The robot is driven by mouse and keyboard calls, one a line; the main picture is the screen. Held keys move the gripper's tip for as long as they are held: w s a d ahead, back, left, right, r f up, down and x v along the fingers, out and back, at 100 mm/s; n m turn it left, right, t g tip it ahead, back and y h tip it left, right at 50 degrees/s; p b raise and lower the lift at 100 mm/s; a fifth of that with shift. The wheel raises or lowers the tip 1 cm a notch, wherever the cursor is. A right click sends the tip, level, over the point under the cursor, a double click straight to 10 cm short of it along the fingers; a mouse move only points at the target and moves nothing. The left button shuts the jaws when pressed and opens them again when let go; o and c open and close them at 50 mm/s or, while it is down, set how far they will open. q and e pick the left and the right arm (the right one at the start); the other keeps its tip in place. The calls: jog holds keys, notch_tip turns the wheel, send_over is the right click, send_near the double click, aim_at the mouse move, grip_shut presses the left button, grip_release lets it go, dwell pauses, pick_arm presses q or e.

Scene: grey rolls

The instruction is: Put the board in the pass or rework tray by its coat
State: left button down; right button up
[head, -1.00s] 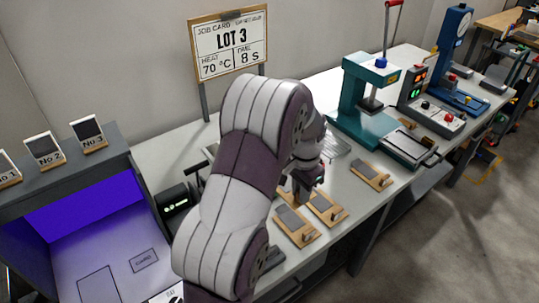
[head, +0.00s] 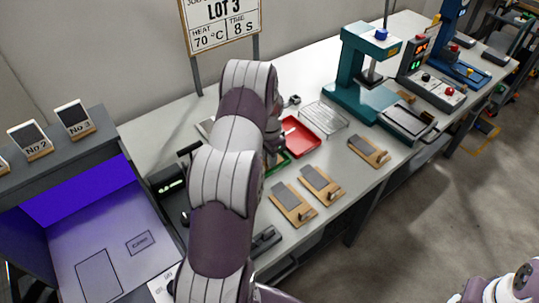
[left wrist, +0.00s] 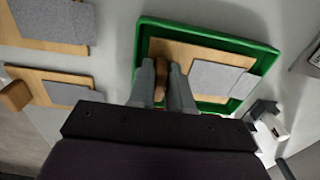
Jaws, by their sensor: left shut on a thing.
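In the left wrist view my left gripper (left wrist: 163,82) is shut on the brown grip of a wooden board (left wrist: 178,52) with a grey coat patch (left wrist: 216,78). The board is over or inside the green tray (left wrist: 207,31), within most of its rim; I cannot tell whether it rests on the tray floor. In the head view the green tray (head: 279,164) is mostly hidden by my left arm, and the held board is hidden too. The red tray (head: 302,138) is beside the green one and looks empty where it shows.
Three other boards lie on the bench front: one (head: 292,204), a second (head: 321,183) and a third (head: 369,151). A wire rack (head: 326,118) and teal press (head: 365,75) stand beyond the red tray. A purple-lit booth (head: 85,195) is at left.

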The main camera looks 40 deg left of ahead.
pick_arm(q)
jog(key=shift+w+a+f, duration=0.1)
jog(key=shift+w, duration=0.05)
jog(key=c, duration=1.3)
grip_release()
notch_tip(320, 180, up, 12)
jog(key=b, duration=0.1)
jog(key=s+d+n, duration=0.1)
jog(key=s+d, duration=0.5)
jog(key=d, duration=0.1)
jog(key=s+d+r+n+t, duration=0.1)
jog(key=s+d, duration=0.5)
jog(key=d, duration=0.1)
jog(key=s+d+r+n, duration=0.1)
jog(key=s+d, duration=0.5)
jog(key=d, duration=0.1)
jog(key=shift+d, duration=0.35)
